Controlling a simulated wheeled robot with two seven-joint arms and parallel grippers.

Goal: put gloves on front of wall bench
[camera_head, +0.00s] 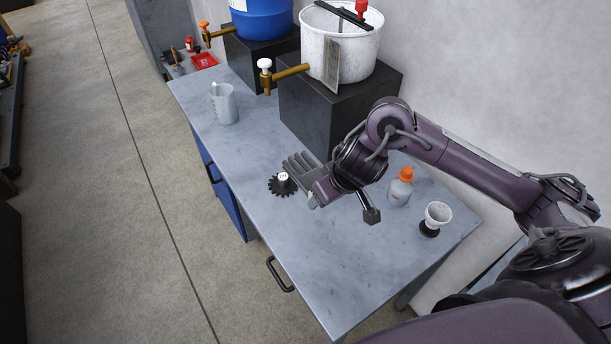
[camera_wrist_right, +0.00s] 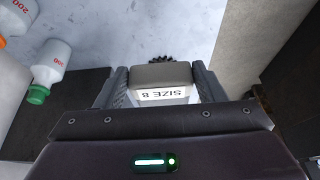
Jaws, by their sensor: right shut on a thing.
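Grey gloves (camera_head: 301,165) are in my right gripper (camera_head: 318,190); their fingers point to the back left. In the right wrist view the gloves' grey cuff (camera_wrist_right: 160,73), with a white "SIZE 8" label, sits between the two fingers of the right gripper (camera_wrist_right: 162,82), which is shut on it. The wall bench (camera_head: 300,242) is a grey metal-topped bench along the wall. The gloves are over the middle of its top; I cannot tell whether they touch it. My left gripper is not in view.
A clear jug (camera_head: 224,105) and a white bucket (camera_head: 341,45) on a black block (camera_head: 305,105) stand farther back. The bench's front is clear.

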